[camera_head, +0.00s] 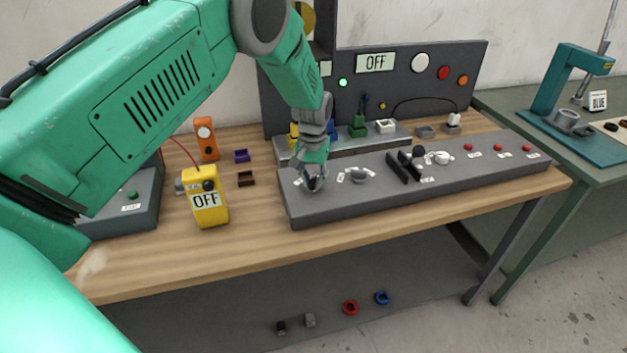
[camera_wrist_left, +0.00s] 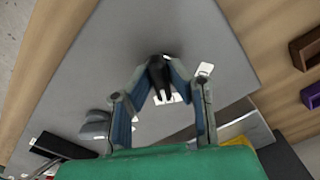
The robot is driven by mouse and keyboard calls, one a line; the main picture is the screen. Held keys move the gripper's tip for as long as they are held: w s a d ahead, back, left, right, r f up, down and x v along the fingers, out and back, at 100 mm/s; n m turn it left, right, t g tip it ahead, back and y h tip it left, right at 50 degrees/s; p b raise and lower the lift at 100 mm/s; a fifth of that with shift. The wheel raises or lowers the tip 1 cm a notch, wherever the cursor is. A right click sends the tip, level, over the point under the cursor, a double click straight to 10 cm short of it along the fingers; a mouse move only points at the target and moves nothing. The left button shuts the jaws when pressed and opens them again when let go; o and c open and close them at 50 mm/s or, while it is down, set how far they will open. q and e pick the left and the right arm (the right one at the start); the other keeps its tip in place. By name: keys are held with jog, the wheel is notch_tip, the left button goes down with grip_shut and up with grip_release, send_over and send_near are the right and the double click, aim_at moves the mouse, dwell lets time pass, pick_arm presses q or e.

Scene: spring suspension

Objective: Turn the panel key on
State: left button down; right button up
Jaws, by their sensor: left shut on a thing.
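The grey control panel (camera_head: 310,211) lies along the front of the wooden bench. My left gripper (camera_head: 314,183) is down at the panel's left end. In the left wrist view its fingers (camera_wrist_left: 160,74) are shut on a small black key (camera_wrist_left: 158,77) that stands up from the panel, beside white labels. The key's base is partly hidden, and in the head view the gripper covers most of it. I cannot tell its exact turn angle. A display (camera_head: 375,63) on the dark back board reads OFF. My right gripper is not in view.
Right along the panel are a grey knob (camera_head: 358,175), a black lever block (camera_head: 403,166) and red buttons (camera_head: 468,147). A yellow box (camera_head: 205,207) reading OFF stands to the left. Behind is a grey rail (camera_head: 400,133) with coloured parts. The bench's front strip is clear.

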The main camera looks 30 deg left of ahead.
aim_at(313, 179)
pick_arm(q)
jog(key=c, duration=1.5)
grip_release()
jog(key=shift+w+r, duration=0.15)
jog(key=shift+w, duration=0.05)
jog(key=shift+c, duration=0.2)
jog(key=shift+s, duration=0.1)
jog(key=shift+r, duration=0.35)
notch_tip(313, 179, up, 11)
jog(key=shift+a, duration=0.1)
